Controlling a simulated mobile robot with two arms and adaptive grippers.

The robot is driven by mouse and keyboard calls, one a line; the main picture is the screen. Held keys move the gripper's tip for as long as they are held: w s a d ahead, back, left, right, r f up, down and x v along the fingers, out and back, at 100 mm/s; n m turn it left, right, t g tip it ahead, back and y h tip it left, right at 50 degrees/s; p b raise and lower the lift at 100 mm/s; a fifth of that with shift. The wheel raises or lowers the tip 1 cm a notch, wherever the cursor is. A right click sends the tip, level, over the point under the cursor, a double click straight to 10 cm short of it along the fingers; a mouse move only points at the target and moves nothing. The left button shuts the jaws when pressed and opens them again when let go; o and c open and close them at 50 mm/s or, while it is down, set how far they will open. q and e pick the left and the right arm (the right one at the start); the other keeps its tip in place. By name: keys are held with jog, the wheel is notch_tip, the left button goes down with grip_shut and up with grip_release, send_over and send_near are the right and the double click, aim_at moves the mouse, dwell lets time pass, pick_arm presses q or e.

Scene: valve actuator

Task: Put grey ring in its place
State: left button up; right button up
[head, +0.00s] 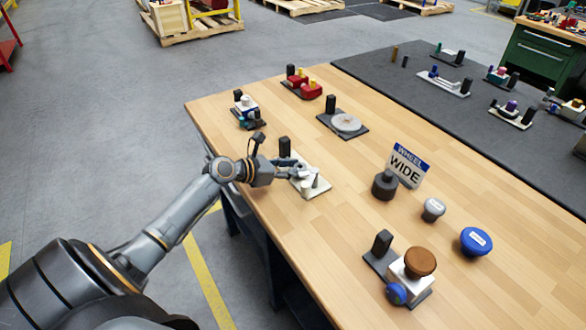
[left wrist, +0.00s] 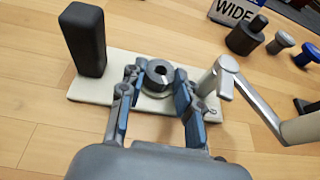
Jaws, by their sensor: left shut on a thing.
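The grey ring (left wrist: 158,73) is a small dark grey collar with a round hole in its top. My left gripper (left wrist: 157,82) is shut on it, one finger on each side. The ring is above or on a pale round seat on an off-white base plate (left wrist: 80,88); I cannot tell whether it touches the seat. In the head view my left gripper (head: 298,171) reaches over this plate (head: 318,192) from the left, and the ring is too small to make out there. My right gripper is not in view.
A black upright block (left wrist: 85,40) stands at the plate's end. A light grey bent part (left wrist: 228,76) is close to the right finger. A dark knob (head: 385,186) and "WHEEL WIDE" sign (head: 405,166) stand to the right. The wooden table (head: 350,225) is bare between stations.

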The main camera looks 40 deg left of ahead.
pick_arm(q)
jog(key=shift+s+f, duration=0.1)
jog(key=shift+f, duration=0.15)
jog(key=shift+s+d+f, duration=0.15)
jog(key=shift+s+f, duration=0.15)
jog(key=shift+f, duration=0.4)
jog(key=o, duration=0.9)
jog(key=shift+w+d+f, duration=0.1)
jog(key=shift+r, duration=0.4)
jog(key=shift+a+r, duration=0.2)
jog(key=v, duration=1.2)
jog(key=shift+w+a+r, duration=0.1)
jog(key=shift+w+r, duration=0.15)
jog(key=shift+r, duration=0.15)
